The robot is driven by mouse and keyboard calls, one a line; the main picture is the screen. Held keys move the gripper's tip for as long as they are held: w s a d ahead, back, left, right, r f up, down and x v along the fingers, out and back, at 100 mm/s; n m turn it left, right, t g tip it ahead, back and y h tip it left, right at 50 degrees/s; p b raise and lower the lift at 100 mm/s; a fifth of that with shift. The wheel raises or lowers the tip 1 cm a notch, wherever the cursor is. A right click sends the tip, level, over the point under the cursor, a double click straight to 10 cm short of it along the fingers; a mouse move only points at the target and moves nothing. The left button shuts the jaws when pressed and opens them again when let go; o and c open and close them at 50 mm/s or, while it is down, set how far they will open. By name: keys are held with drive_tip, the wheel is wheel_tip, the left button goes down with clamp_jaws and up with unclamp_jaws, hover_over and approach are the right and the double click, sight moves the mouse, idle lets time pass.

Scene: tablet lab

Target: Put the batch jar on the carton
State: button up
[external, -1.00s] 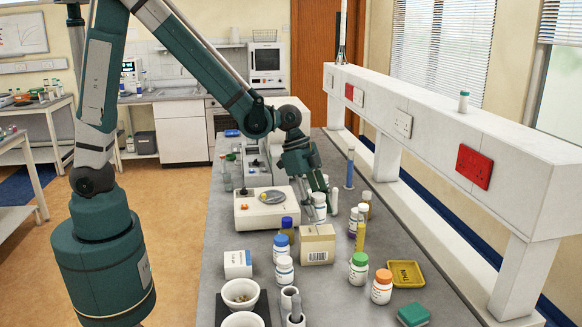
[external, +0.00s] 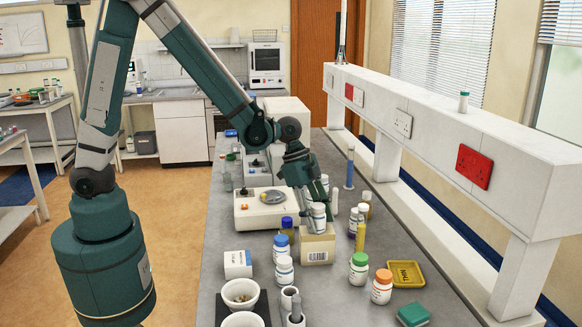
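The batch jar (external: 318,218), a small white jar with a grey label band, is upright between the fingers of my gripper (external: 318,207). The gripper appears shut on it, with the fingers at its upper part. The carton (external: 317,249) is a tan box with a white label on its front, standing on the bench. The jar's base overlaps the carton's top face in the picture. I cannot tell whether it touches the carton or hangs just above it.
A blue-capped jar (external: 281,248) and a blue-lidded bottle (external: 287,230) stand left of the carton. A green-capped jar (external: 358,270) and a yellow tube (external: 360,237) stand to its right. A balance-like device (external: 255,219) is behind left. A white shelf beam (external: 440,130) runs along the right.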

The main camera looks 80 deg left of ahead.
drive_tip(key=shift+r, duration=0.3)
drive_tip(key=v, duration=1.1)
drive_tip(key=shift+s+r, duration=0.15)
drive_tip(key=shift+r, duration=0.15)
idle(0.3)
drive_tip(key=shift+a, duration=0.1)
idle(0.4)
drive_tip(key=s+a+r+n+t+y, duration=0.1)
drive_tip(key=s+r+n, duration=0.3)
drive_tip(key=s, duration=0.8)
drive_tip(key=s+a+r+n+t+y, duration=0.2)
drive_tip(key=s+r+n, duration=0.3)
drive_tip(key=s, duration=0.8)
drive_tip(key=shift+s+a+r+t, duration=0.2)
drive_tip(key=shift+a+r+t, duration=0.25)
drive_tip(key=shift+a, duration=0.45)
